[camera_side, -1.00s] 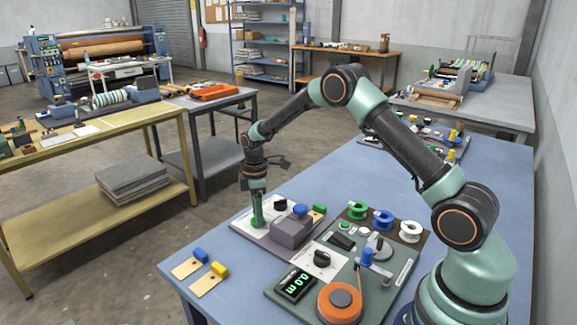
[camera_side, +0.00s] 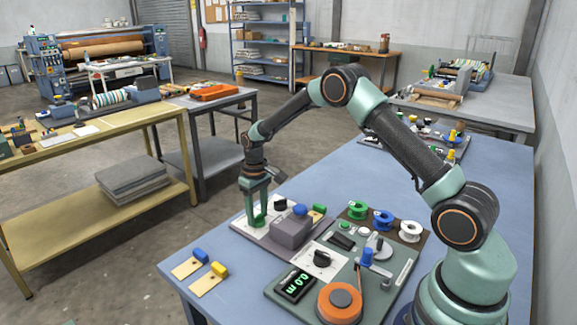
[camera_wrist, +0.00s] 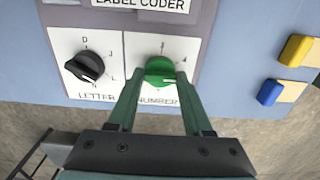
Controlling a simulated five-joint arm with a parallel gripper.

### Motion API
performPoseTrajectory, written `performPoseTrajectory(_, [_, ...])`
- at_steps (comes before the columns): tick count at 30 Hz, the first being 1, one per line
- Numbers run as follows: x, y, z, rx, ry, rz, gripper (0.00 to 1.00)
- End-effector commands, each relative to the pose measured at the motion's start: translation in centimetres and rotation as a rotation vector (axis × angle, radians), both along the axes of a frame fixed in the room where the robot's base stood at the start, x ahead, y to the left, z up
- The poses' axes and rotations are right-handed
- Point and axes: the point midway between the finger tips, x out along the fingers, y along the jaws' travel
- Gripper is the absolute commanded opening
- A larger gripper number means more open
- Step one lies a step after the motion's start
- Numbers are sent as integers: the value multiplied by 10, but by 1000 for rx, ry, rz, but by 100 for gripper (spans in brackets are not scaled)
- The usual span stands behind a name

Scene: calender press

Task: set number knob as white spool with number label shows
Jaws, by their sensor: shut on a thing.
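The green number knob (camera_wrist: 160,70) is on the white panel marked NUMBER. My gripper (camera_wrist: 159,88) is closed around this knob, with one finger on each side. In the side view, my gripper (camera_side: 259,220) points down onto the label coder board at the near left edge of the blue table. The fingers partly hide the dial marks, and I cannot tell which number the knob points to. The white spool (camera_side: 410,231) stands at the right end of the spool row. Its number label is too small to read here.
A black letter knob (camera_wrist: 89,66) sits left of the number knob. A grey block with a blue knob (camera_side: 300,210) stands close to my gripper. Green (camera_side: 357,210) and blue (camera_side: 383,219) spools stand beside the white one. Yellow (camera_side: 218,270) and blue (camera_side: 201,255) tabbed pieces lie in front.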

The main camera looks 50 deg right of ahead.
Motion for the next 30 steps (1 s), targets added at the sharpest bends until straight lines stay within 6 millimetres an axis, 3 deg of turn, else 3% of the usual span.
performPoseTrajectory(30, [0, 0, 2, 0, 1, -965, 0])
